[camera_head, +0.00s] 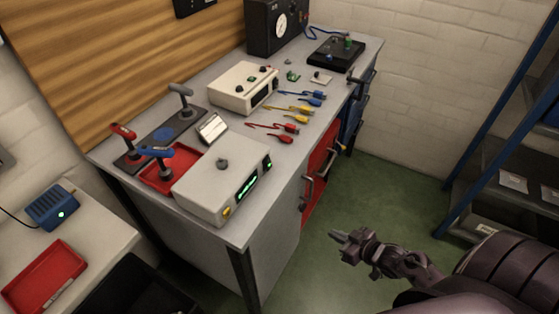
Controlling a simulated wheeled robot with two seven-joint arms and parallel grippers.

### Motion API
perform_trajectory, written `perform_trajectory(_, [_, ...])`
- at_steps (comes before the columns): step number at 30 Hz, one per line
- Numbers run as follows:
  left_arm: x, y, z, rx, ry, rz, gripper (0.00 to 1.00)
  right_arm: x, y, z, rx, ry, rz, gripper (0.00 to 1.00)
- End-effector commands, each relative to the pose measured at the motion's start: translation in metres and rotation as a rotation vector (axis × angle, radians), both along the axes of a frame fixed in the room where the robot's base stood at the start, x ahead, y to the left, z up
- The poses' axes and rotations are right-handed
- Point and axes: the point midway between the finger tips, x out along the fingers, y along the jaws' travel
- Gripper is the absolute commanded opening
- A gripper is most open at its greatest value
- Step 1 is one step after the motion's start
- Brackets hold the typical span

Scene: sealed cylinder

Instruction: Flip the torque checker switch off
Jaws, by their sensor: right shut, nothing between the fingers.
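A white box (215,185) with a lit green display on its front and a dark knob on top stands at the near end of the grey workbench. A second white box (241,87) with dark knobs on top stands farther back. I cannot tell for certain which is the torque checker, and no switch can be made out clearly. My right gripper (338,236) is shut and empty, over the green floor to the right of the bench and apart from it. My left gripper is not in view.
Coloured clip leads (290,128) lie along the bench edge (250,235). A blue-framed shelf (500,130) stands at right. The floor (385,190) between is clear.

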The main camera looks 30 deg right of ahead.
Motion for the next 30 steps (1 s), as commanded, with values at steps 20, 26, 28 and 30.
perform_trajectory(20, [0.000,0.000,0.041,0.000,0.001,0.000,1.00,0.036,0.043,0.221,0.106,-0.309,0.314,0.00])
perform_trajectory(26, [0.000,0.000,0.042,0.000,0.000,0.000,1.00,0.038,0.044,0.220,0.105,-0.309,0.313,0.00])
perform_trajectory(28, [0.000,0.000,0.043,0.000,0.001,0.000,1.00,0.042,0.046,0.220,0.105,-0.309,0.311,0.00])
perform_trajectory(30, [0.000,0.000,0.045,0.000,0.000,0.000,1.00,0.049,0.050,0.220,0.105,-0.311,0.312,0.00])
